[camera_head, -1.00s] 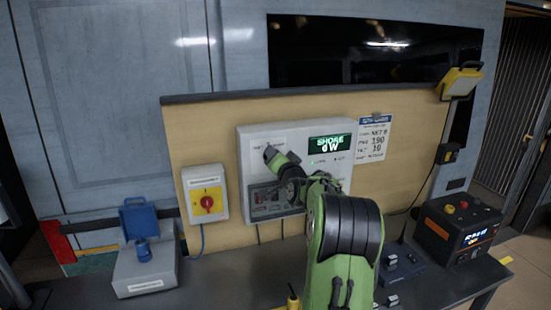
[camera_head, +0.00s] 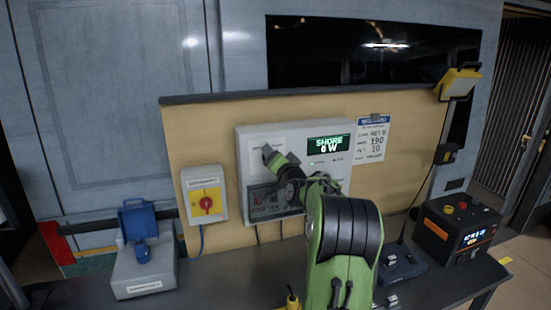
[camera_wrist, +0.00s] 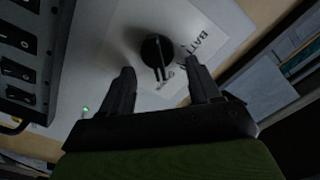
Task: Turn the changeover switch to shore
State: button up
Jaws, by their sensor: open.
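The changeover switch is a black round knob (camera_wrist: 157,52) on a pale panel in the wrist view, with a label beside it that reads in part "BATT". My gripper (camera_wrist: 162,82) is open, with one finger on each side below the knob in that view; I cannot tell if either touches it. In the head view, my arm and gripper stand in front of the white panel box (camera_head: 255,132) and hide the knob. The green display (camera_head: 328,144) on the box reads "SHORE" and what looks like "0 W".
Left of the box is a yellow-and-grey isolator with a red knob (camera_head: 206,204). A blue-lidded grey socket box (camera_head: 146,270) stands on the bench at left. A black power unit (camera_head: 456,232) stands at right. Breakers (camera_wrist: 20,72) sit beside the knob.

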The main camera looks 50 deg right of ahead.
jog(key=b+v, duration=0.3)
jog(key=v, duration=1.2)
jog(key=shift+s+a+b, duration=0.15)
jog(key=shift+s+b, duration=0.15)
jog(key=shift+s, duration=0.05)
jog(key=shift+w+a, duration=0.1)
